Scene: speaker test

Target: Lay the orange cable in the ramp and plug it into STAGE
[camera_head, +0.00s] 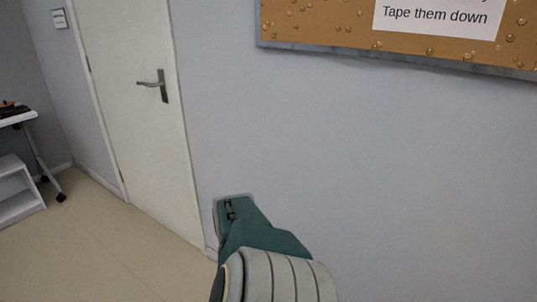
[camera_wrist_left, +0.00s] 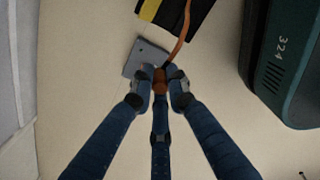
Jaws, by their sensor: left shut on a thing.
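In the left wrist view, my left gripper (camera_wrist_left: 160,88) is shut on the end of the orange cable (camera_wrist_left: 183,38), at an orange plug-like piece (camera_wrist_left: 160,76). The cable runs up from the fingers to a black and yellow ramp (camera_wrist_left: 188,15) at the top edge. Only part of the ramp shows, and I cannot tell how the cable lies in it. A grey plate (camera_wrist_left: 134,66) on the floor is partly behind the fingertips. No STAGE label is readable. My right gripper is not in view.
In the head view, a closed white door (camera_head: 135,100) stands left of a bare grey wall. A corkboard (camera_head: 340,33) hangs top right with a sheet (camera_head: 440,14) reading "Tape them down". A white table (camera_head: 20,117) and a white step (camera_head: 18,190) stand far left. Beige floor is clear before the door.

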